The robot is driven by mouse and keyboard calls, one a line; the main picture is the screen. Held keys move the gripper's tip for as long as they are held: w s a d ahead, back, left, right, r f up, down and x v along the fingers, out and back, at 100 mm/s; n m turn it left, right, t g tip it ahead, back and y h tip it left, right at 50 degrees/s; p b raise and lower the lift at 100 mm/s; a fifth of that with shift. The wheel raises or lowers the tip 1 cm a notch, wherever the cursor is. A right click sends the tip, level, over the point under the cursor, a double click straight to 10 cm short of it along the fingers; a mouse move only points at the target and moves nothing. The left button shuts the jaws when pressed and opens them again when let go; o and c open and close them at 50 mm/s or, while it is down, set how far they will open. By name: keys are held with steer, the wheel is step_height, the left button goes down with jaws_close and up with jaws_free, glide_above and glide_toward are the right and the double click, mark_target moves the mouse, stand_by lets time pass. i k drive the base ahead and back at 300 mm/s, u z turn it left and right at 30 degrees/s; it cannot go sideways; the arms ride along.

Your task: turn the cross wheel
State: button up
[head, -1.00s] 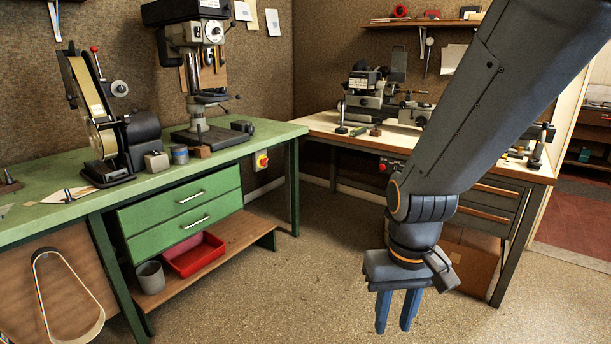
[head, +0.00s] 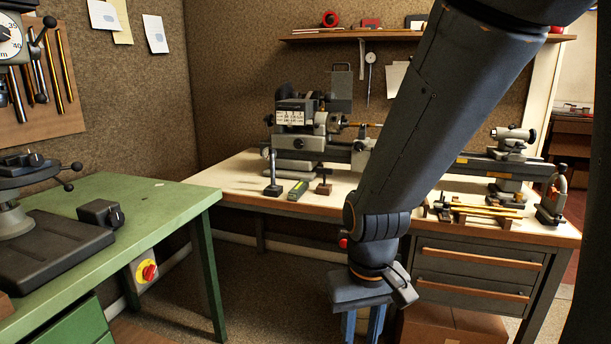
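The lathe stands on the cream-topped bench at the back, with its grey headstock (head: 296,135) left of my arm and its tailstock (head: 510,150) to the right. My arm crosses in front of the lathe's middle and hides much of the carriage area. I cannot make out the cross wheel; it may be behind my arm. My gripper (head: 362,326) points down in front of the bench, lower than its top and apart from the lathe. Its two blue fingers are apart with nothing between them, and their tips are cut off by the lower picture edge.
A green bench (head: 150,215) with a drill press base (head: 50,250) stands at the left. Small tools (head: 298,188) and brass rods (head: 490,211) lie on the lathe bench's front. Drawers (head: 480,265) and a cardboard box (head: 455,326) are below. Floor shows between the benches.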

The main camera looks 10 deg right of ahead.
mark_target(359, 146)
steer(key=z, duration=0.3)
steer(key=i, duration=1.5)
steer(key=z, duration=0.3)
